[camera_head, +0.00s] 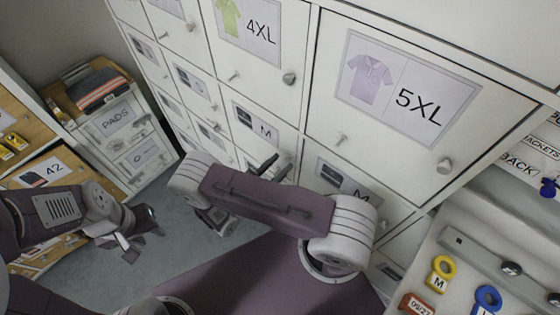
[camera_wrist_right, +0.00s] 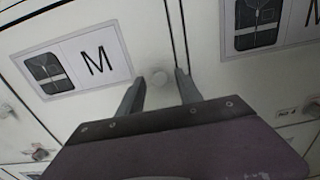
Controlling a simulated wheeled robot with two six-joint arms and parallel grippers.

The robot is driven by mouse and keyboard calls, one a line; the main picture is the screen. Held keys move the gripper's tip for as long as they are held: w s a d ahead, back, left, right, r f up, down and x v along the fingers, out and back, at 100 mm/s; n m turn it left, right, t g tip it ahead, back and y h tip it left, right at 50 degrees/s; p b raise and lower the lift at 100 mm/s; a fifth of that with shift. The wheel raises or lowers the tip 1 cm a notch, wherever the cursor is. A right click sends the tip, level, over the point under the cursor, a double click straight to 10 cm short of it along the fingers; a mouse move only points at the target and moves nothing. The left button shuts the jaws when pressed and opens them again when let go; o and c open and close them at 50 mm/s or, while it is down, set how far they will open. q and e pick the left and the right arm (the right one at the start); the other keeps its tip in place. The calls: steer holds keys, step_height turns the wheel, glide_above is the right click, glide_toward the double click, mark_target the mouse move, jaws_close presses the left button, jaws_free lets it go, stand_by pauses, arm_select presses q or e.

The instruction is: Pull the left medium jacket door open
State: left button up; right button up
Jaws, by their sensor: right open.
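The left medium jacket door (camera_head: 243,108) is a white cabinet door with a jacket picture and an M label (camera_wrist_right: 75,62). It looks closed, flush with its neighbours. Its round pale knob (camera_wrist_right: 158,77) shows in the right wrist view near the door's right edge. My right gripper (camera_wrist_right: 161,82) is open, its two dark fingers on either side of the knob with gaps left; contact cannot be told. In the head view my right gripper (camera_head: 273,167) is at the door's lower right, and the knob is hidden there. My left gripper (camera_head: 138,236) hangs over the floor at left, away from the door; its jaw opening is unclear.
A second M door (camera_head: 345,180) is to the right, partly behind my right arm. The 5XL door (camera_head: 395,90) and 4XL door (camera_head: 250,35) are above. A PADS drawer unit (camera_head: 115,122) stands at left. A board with coloured tags (camera_head: 442,272) is at lower right.

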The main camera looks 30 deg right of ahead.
steer(key=shift+w+d+f, duration=0.1)
steer(key=shift+w+d, duration=0.1)
steer(key=shift+d, duration=0.1)
jaws_close()
stand_by(1.2)
